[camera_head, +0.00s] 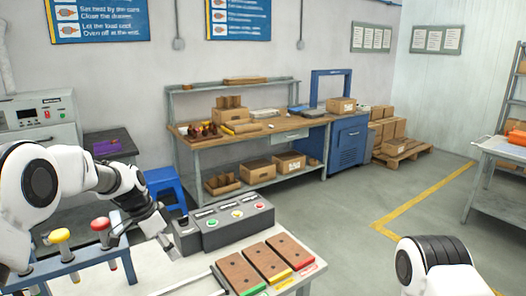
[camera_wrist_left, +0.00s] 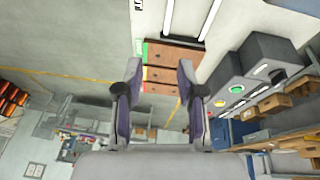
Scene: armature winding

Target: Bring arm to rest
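A blue rack (camera_head: 70,266) with yellow and red knobs stands at the left of the near table. Brown blocks (camera_head: 268,262) lie at its right. A workbench (camera_head: 250,145) with boxes stands behind. The floor (camera_head: 350,225) right of the near table is clear.

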